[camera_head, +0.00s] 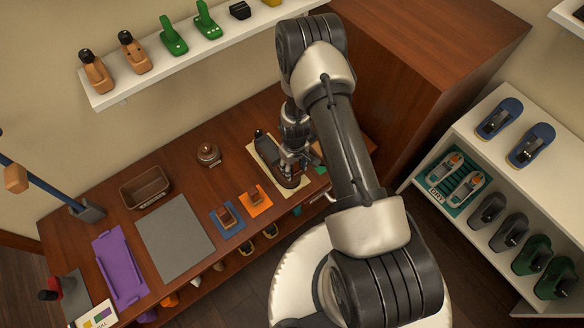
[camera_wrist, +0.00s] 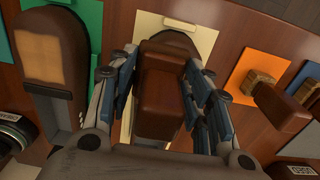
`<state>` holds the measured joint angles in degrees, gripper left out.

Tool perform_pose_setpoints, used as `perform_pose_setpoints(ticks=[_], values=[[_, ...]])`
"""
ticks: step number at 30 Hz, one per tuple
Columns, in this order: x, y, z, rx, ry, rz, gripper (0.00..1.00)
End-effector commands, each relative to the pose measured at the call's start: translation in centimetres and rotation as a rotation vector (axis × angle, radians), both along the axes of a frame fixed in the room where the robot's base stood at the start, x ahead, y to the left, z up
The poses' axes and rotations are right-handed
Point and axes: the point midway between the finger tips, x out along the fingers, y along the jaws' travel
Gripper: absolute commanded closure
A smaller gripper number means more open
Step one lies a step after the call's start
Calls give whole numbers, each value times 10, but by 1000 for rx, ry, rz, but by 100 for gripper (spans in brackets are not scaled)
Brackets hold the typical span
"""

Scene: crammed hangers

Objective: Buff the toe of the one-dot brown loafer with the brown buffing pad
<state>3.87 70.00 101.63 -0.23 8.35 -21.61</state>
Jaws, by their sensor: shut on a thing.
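The brown loafer (camera_head: 287,181) lies on a cream mat (camera_head: 254,155) near the right end of the bench, its dark opening toward the wall. Its rounded toe (camera_wrist: 168,42) shows beyond the held block in the wrist view. My gripper (camera_head: 287,153) is over the loafer. In the wrist view my gripper (camera_wrist: 162,88) is shut on a brown block, the buffing pad (camera_wrist: 160,84), between its blue-faced fingers. The pad is above the loafer near the toe. The pad's underside is hidden, so I cannot tell whether it touches. The loafer's dots are not visible.
Brown blocks sit on an orange mat (camera_head: 264,205) and a blue mat (camera_head: 239,225) beside the loafer. A dark brown piece with a tan panel (camera_wrist: 55,62) is close to my fingers. A grey mat (camera_head: 176,240), purple tray (camera_head: 121,266) and brown box (camera_head: 146,187) lie left.

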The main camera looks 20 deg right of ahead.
Motion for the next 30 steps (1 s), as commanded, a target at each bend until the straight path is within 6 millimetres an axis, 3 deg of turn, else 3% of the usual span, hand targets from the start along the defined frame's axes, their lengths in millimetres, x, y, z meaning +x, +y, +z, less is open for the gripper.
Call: perform_pose_setpoints(ticks=[14,30], values=[[2,-7,-2,0,0,0,74],[-5,10,-1,0,3,1,74]])
